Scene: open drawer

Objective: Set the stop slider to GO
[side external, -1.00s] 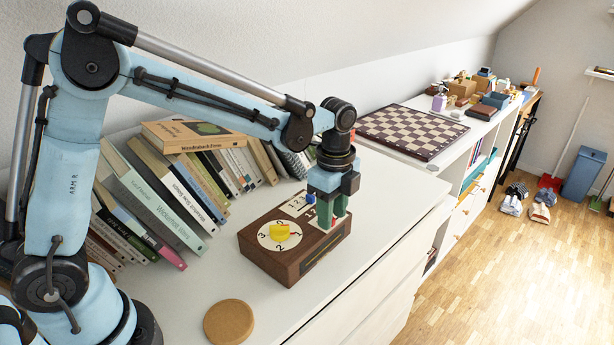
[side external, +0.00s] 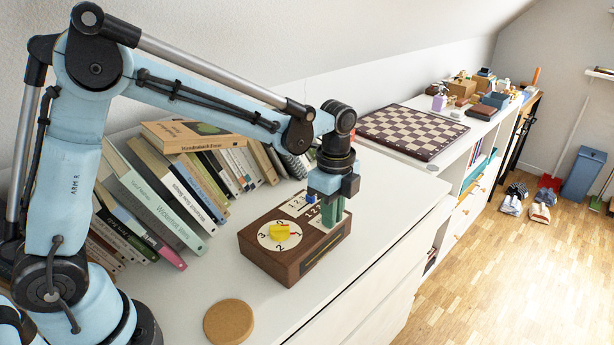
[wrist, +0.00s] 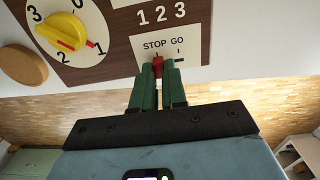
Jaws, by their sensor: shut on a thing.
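The brown wooden box (side external: 268,262) stands on the white cabinet top. The wrist view shows its white slider panel (wrist: 140,50), marked STOP on the left and GO on the right. The red slider knob (wrist: 157,66) sits under the STOP mark, left of GO. My gripper (wrist: 158,76) has its green fingers shut on the red knob. In the side view my gripper (side external: 330,222) reaches down to the right part of the box and hides the knob there.
A yellow dial (side external: 282,232) is on the left of the box, with a blue switch (side external: 311,197) behind. Leaning books (side external: 160,195) stand left of the box. A round cork disc (side external: 229,322) lies in front. The cabinet's front edge is close to the box.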

